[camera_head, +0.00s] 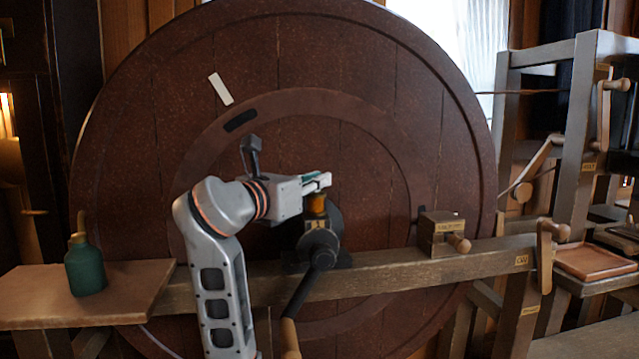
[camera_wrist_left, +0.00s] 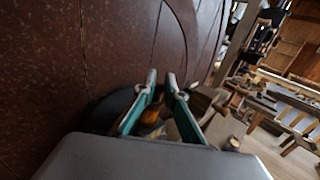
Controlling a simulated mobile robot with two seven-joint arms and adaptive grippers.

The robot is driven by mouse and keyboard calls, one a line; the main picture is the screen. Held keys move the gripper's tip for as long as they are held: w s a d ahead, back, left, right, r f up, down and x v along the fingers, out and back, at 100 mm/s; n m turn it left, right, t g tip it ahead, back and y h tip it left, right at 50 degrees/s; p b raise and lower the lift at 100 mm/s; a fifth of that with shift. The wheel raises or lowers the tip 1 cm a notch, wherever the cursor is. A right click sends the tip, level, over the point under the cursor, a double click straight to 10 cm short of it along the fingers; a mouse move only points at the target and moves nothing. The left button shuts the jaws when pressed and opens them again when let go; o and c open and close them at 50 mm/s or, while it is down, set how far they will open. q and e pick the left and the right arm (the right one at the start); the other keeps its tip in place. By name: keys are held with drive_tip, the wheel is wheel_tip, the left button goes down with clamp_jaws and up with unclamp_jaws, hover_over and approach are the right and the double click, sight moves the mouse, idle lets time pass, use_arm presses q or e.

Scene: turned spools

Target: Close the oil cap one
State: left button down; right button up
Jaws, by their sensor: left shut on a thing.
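The amber oil cap (camera_head: 317,204) sits on top of the dark metal hub (camera_head: 318,243) in front of the big wheel. In the left wrist view the fingertips (camera_wrist_left: 161,80) are close together, and an orange-brown part (camera_wrist_left: 150,116) shows between and below the fingers. The fingers hide part of the cap, so I cannot tell whether it is fully seated. My right gripper does not show.
A large brown wooden wheel (camera_head: 130,170) stands close behind. A wooden beam (camera_head: 400,268) crosses in front of it, bearing a wooden block (camera_head: 440,233). A crank (camera_head: 305,290) slants down from the hub. A green bottle (camera_head: 85,270) stands on the left shelf (camera_head: 40,305).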

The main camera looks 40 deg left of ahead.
use_arm(q)
drive_tip(key=shift+f, duration=0.1)
idle(0.3)
drive_tip(key=c, duration=2.1)
unclamp_jaws()
drive_tip(key=shift+w+a, duration=0.1)
wheel_tip(320, 180, up, 10)
drive_tip(key=shift+f, duration=0.1)
